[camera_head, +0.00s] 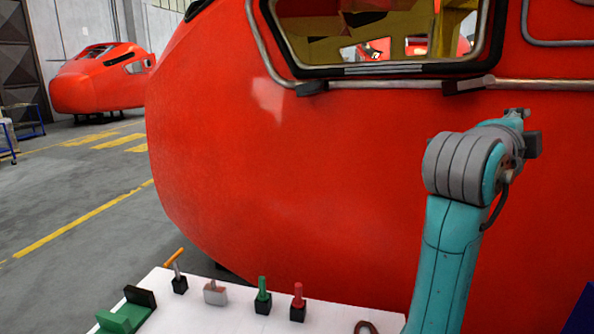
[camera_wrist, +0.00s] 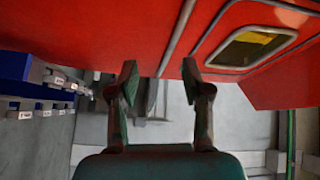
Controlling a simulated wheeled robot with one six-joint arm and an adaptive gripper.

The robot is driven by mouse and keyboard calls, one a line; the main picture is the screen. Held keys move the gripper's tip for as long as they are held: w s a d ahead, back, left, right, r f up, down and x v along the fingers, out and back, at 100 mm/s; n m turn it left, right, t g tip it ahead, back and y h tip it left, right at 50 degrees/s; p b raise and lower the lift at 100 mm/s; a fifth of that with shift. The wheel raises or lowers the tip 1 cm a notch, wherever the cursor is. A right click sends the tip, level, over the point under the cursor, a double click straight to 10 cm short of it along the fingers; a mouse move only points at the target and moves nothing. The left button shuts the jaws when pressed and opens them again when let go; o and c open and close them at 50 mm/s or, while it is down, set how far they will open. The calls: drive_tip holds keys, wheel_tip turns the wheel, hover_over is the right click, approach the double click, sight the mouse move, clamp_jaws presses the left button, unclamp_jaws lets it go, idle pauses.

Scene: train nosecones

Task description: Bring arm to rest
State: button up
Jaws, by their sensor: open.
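My arm is teal and grey and stands at the right in the head view, raised in front of a large red train nosecone (camera_head: 240,150). My gripper (camera_wrist: 160,85) shows in the wrist view with its two fingers apart and nothing between them. In the head view, the end of the arm points away toward the nosecone and the fingers are mostly hidden. The nosecone also fills the top of the wrist view (camera_wrist: 110,30). I cannot tell how far the fingers are from its surface.
A white table (camera_head: 220,318) at the bottom holds a green and black block (camera_head: 125,312), a green-handled piece (camera_head: 262,295), a red-handled piece (camera_head: 298,302) and other small items. Another red nosecone (camera_head: 95,85) stands far left. Blue shelving (camera_wrist: 30,85) shows left in the wrist view. Floor at left is open.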

drive_tip(key=w+a+f+n+t+y, duration=0.25)
drive_tip(key=f+n, duration=0.35)
drive_tip(key=f, duration=0.6)
drive_tip(key=s+a+f+n+t+y, duration=0.1)
drive_tip(key=s+a+f+n+y, duration=0.2)
drive_tip(key=f, duration=0.7)
drive_tip(key=s+a+f+n+t+y, duration=0.1)
drive_tip(key=s+a+f+n+y, duration=0.3)
drive_tip(key=f, duration=0.6)
drive_tip(key=s+a+f+n+t, duration=0.15)
drive_tip(key=f+n, duration=0.35)
drive_tip(key=f, duration=0.5)
drive_tip(key=s+a+f+n+y, duration=0.2)
drive_tip(key=s+a+f+n, duration=0.15)
drive_tip(key=s+f, duration=0.4)
drive_tip(key=s+a+f+n+y, duration=0.25)
drive_tip(key=s+a+f, duration=0.2)
drive_tip(key=s, duration=0.65)
drive_tip(key=s+a+r+n+g+y, duration=0.1)
drive_tip(key=s+n, duration=0.1)
drive_tip(key=s, duration=1.8)
drive_tip(key=shift+s+r+g, duration=0.15)
drive_tip(key=shift+s+g, duration=0.15)
